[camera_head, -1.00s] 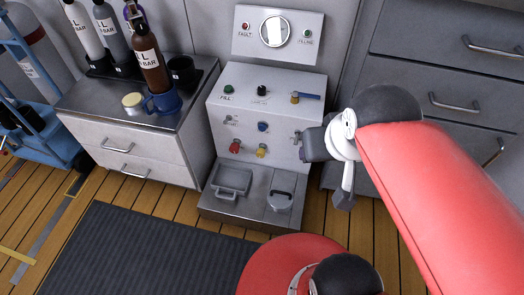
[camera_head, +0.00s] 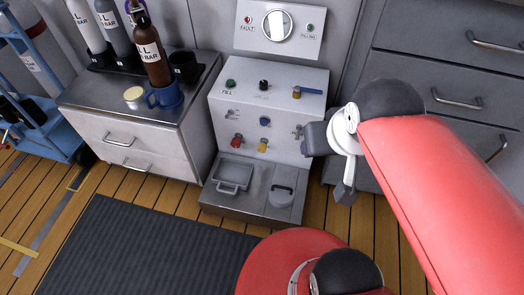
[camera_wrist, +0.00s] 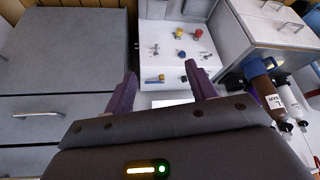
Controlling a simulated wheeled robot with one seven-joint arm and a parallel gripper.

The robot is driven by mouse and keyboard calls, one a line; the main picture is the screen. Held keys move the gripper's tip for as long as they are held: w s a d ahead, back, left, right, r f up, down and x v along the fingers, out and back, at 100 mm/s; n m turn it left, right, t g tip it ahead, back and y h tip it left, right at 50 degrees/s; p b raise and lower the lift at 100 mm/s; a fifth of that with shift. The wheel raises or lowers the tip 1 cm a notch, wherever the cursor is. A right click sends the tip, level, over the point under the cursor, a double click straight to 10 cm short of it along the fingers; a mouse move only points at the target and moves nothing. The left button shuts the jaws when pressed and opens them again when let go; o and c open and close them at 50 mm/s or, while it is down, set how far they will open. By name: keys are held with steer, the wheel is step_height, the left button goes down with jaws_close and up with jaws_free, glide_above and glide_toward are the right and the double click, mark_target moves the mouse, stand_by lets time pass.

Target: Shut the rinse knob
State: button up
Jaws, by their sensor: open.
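The white fill panel (camera_head: 285,137) stands in the middle of the head view. Its front face carries a blue knob (camera_head: 264,121), a red knob (camera_head: 236,141), a yellow knob (camera_head: 262,145) and a small metal tap (camera_head: 297,132) at the right. I cannot read which one is labelled rinse. The wrist view shows the blue knob (camera_wrist: 180,54), yellow knob (camera_wrist: 180,33) and red knob (camera_wrist: 198,33) upside down. My gripper (camera_wrist: 162,70) is open and empty, its purple fingers pointing at the panel. In the head view it is at the panel's right side, its fingers mostly hidden.
A grey basin (camera_head: 233,176) is below. A counter (camera_head: 110,97) with bottles stands left, grey drawers (camera_head: 450,60) right. A dark mat (camera_head: 140,250) covers the floor.

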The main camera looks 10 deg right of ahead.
steer(key=shift+c, duration=0.3)
steer(key=shift+f, duration=0.15)
steer(key=shift+c, duration=0.3)
steer(key=w+d+f+n+g+h+b, duration=0.2)
steer(key=w+f+n+g+h, duration=0.1)
steer(key=f, duration=0.3)
steer(key=w+d+f+n+g+h+b, duration=0.2)
steer(key=w+f, duration=0.1)
steer(key=f, duration=0.4)
steer(key=n+t+h+b, duration=0.2)
steer(key=n+t+b, duration=0.5)
steer(key=n+t, duration=1.45)
glide_toward(262, 151)
step_height(262, 151, up, 4)
steer(key=n+g, duration=0.6)
steer(key=shift+m+t, duration=0.25)
steer(key=x, duration=0.2)
steer(key=b+x, duration=0.1)
steer(key=x, duration=0.2)
steer(key=a+x, duration=0.1)
steer(key=x, duration=0.2)
steer(key=shift+w+r, duration=0.15)
steer(key=shift+w, duration=0.05)
steer(key=shift+c, duration=0.4)
